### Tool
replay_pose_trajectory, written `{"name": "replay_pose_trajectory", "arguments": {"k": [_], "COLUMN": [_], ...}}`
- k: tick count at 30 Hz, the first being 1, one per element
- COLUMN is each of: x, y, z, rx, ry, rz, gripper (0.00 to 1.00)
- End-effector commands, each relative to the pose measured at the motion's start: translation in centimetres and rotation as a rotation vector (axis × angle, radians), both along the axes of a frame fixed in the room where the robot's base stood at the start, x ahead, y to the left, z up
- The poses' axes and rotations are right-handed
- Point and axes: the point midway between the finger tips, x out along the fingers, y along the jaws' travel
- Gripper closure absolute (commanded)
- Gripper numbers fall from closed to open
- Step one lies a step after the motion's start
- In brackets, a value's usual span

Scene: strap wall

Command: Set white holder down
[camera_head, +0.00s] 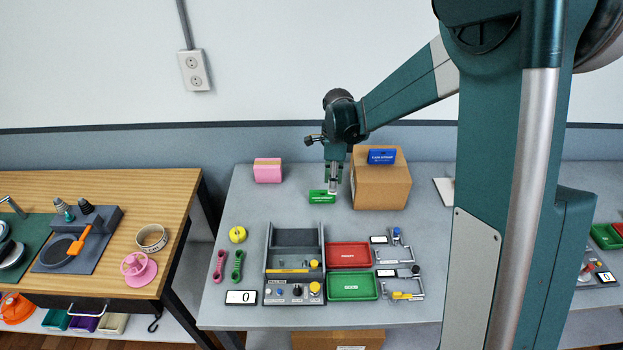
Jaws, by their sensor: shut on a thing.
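My gripper (333,186) points down over the back of the grey table, left of the cardboard box. It is shut on a small pale thing at its fingertips, which I take to be the white holder (333,190). The gripper hides most of it. It shows just at the right end of the green holder (318,198). I cannot tell whether it touches the table or the green holder.
The cardboard box (381,188) stands close on the right, with a blue holder (382,157) on top. A pink block (268,170) stands to the left. In front are a grey organizer (294,239), a red tray (348,262) and a green tray (352,294). Bare table (275,207) lies left of the green holder.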

Motion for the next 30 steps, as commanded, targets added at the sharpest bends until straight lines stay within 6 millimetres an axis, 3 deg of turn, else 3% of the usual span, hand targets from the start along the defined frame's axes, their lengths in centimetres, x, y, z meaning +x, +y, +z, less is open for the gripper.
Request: {"name": "replay_pose_trajectory", "arguments": {"k": [3, 18, 24, 30], "x": [2.9, 13.6, 17.1, 19.1], "y": [0.9, 4.7, 6.0, 6.8], "z": [0.0, -0.5, -0.9, -1.2], "rx": [0.0, 0.0, 0.0, 0.0], "ry": [0.0, 0.0, 0.0, 0.0], "rz": [0.015, 0.076, 0.096, 0.11], "gripper": [0.96, 0.96, 0.96, 0.96]}}
